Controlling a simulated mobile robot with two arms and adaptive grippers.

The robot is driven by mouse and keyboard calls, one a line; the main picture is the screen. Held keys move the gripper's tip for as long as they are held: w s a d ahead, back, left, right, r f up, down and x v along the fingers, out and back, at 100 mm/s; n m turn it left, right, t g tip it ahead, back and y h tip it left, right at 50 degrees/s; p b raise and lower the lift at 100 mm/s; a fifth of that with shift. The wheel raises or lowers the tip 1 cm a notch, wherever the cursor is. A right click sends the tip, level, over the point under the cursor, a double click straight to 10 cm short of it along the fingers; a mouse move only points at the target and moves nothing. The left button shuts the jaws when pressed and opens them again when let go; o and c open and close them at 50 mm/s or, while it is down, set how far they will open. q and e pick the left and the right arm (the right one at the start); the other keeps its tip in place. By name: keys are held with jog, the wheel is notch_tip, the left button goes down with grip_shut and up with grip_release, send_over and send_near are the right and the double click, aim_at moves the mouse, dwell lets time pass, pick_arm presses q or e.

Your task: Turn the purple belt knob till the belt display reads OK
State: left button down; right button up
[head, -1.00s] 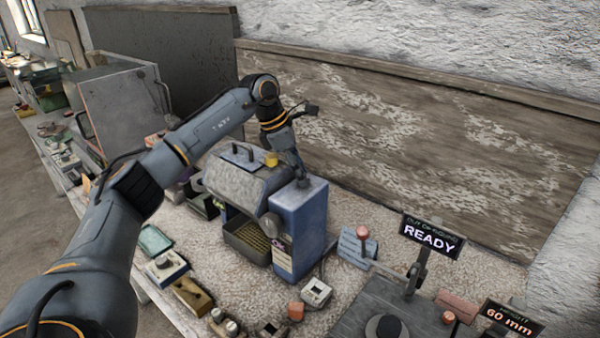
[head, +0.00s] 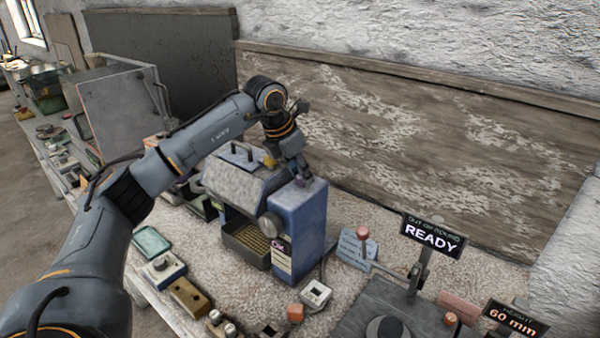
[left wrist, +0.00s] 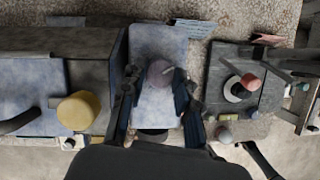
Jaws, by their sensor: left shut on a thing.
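The purple belt knob (left wrist: 158,73) sits on top of the tall blue housing (head: 300,215) of the belt machine. In the left wrist view it lies between the two fingers of my left gripper (left wrist: 161,86), which is shut on it. In the head view my left gripper (head: 297,172) points down at the housing's top and hides the knob. The small belt display (head: 280,247) on the housing's front shows pinkish letters that look like OK. My right gripper is not in view.
A yellow knob (left wrist: 79,111) stands beside the housing on the grey machine body. To the right are a READY sign (head: 432,236), a 60 mm sign (head: 514,320) and a grey turntable unit (head: 375,305). Small boxes crowd the bench front.

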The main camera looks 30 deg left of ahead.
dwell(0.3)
pick_arm(q)
jog(key=c, duration=1)
grip_release()
jog(key=shift+r, duration=0.1)
jog(key=v, duration=1.1)
jog(key=shift+s+r, duration=0.1)
jog(key=shift+r, duration=0.3)
